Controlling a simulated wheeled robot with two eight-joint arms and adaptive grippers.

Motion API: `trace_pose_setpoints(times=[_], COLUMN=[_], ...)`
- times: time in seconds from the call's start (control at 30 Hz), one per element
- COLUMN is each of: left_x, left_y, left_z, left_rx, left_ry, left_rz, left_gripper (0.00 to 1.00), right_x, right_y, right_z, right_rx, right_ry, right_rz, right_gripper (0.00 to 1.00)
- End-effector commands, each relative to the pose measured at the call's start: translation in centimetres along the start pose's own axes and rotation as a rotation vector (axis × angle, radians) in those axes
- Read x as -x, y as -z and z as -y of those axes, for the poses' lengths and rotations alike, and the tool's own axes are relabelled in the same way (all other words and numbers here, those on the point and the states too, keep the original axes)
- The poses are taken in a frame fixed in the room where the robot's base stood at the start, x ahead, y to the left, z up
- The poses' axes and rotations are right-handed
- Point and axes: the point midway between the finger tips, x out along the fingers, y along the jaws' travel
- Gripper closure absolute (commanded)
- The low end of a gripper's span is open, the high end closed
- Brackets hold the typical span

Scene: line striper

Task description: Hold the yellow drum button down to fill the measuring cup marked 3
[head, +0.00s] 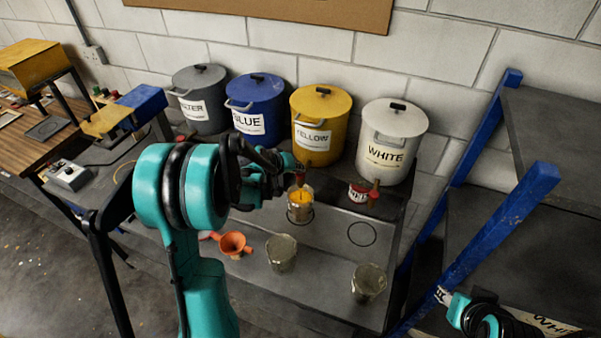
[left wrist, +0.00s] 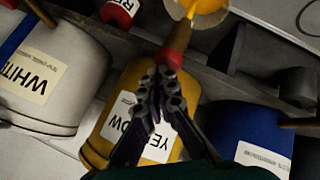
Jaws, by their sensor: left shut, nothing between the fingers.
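The yellow drum (head: 322,103) stands third in the row of drums at the back, and fills the middle of the left wrist view (left wrist: 125,85). My left gripper (head: 290,168) is shut and empty, in front of the drum's lower part. In the left wrist view its closed fingertips (left wrist: 170,72) are at the reddish tap piece (left wrist: 177,45); whether they press it, I cannot tell. A metal measuring cup (head: 300,214) stands below with yellow paint in it (left wrist: 205,5). Its number is not readable. Part of my right arm shows lower right; its gripper does not show.
Grey, blue and white (head: 394,135) drums flank the yellow one. Two metal cups (head: 282,255) (head: 368,284) and an orange funnel-like vessel (head: 235,244) stand in front. A blue-framed rack (head: 497,250) borders the right.

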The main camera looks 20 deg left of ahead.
Motion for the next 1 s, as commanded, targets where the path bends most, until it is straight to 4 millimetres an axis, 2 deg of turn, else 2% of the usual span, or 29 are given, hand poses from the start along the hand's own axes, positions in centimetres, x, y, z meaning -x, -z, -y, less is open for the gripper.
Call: trace_pose_setpoints(times=[0.47,1.0], left_x=[0.1,1.2], left_y=[0.0,0.9], left_z=[0.0,-0.9], left_rx=[0.0,0.0], left_ry=[0.0,0.0], left_rz=[0.0,0.0], left_gripper=[1.0,1.0], right_x=[0.0,0.8], right_y=[0.0,0.6], right_z=[0.0,0.0], right_rx=[0.0,0.0], right_ry=[0.0,0.0], right_rz=[0.0,0.0], right_gripper=[0.6,0.6])
